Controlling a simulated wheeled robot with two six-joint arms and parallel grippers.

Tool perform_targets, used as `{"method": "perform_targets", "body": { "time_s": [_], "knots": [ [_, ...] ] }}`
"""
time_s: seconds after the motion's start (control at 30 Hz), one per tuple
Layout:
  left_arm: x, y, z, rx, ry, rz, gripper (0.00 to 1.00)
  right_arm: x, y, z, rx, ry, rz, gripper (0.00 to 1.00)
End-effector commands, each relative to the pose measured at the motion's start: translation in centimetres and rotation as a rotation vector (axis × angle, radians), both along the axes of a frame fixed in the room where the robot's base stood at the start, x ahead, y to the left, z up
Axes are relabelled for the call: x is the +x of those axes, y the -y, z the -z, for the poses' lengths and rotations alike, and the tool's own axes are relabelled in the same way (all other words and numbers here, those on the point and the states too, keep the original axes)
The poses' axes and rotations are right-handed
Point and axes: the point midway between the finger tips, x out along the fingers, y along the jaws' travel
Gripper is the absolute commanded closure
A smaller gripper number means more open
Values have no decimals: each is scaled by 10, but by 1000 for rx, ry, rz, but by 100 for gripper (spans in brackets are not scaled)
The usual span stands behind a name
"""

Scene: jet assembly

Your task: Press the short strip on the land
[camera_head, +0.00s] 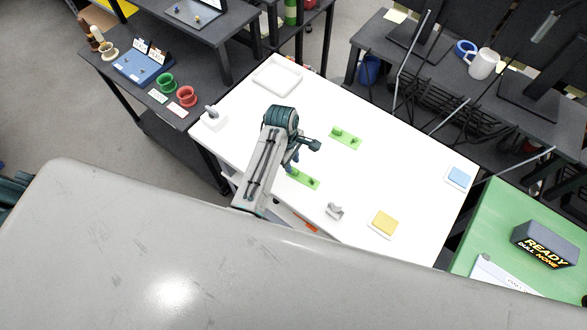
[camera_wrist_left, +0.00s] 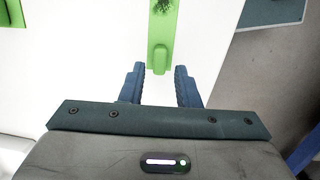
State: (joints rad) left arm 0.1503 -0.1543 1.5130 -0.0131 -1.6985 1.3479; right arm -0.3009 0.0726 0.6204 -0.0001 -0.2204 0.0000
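Two green pieces with raised parts lie on the white table: one near the middle (camera_head: 350,142) and one closer to me (camera_head: 306,181), partly behind my left gripper. My left gripper (camera_head: 291,167) is over the near end of the closer piece. In the left wrist view my left gripper (camera_wrist_left: 160,86) is open, with nothing between its fingers. A green piece (camera_wrist_left: 163,32) with a rounded raised end and a dark bristly patch lies ahead of the fingertips. I cannot tell which part is the short strip or the land. My right gripper is out of view.
The white table (camera_head: 400,165) also holds a white tray (camera_head: 277,77), a grey part (camera_head: 334,211), a yellow block (camera_head: 384,222), a blue block (camera_head: 459,176) and a grey-white part (camera_head: 213,117). Dark desks stand behind; a green table (camera_head: 497,212) stands at right.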

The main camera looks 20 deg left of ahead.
Motion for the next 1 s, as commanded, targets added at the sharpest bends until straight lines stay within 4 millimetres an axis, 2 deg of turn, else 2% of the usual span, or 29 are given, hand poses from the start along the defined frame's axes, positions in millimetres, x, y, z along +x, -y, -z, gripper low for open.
{"method": "perform_targets", "body": {
  "time_s": [0.03,0.2,0.6,0.67,0.9,1.0],
  "knots": [
    [0,1,9,0,-1,0,71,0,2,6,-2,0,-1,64],
    [-1,3,22,0,0,0,71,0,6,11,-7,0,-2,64],
    [-1,4,26,0,2,0,71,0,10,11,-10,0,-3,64],
    [-1,4,26,0,2,0,75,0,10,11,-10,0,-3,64],
    [-1,4,26,-1,2,1,98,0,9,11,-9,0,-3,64],
    [-1,4,26,-1,2,1,100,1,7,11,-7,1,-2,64]
  ]
}}
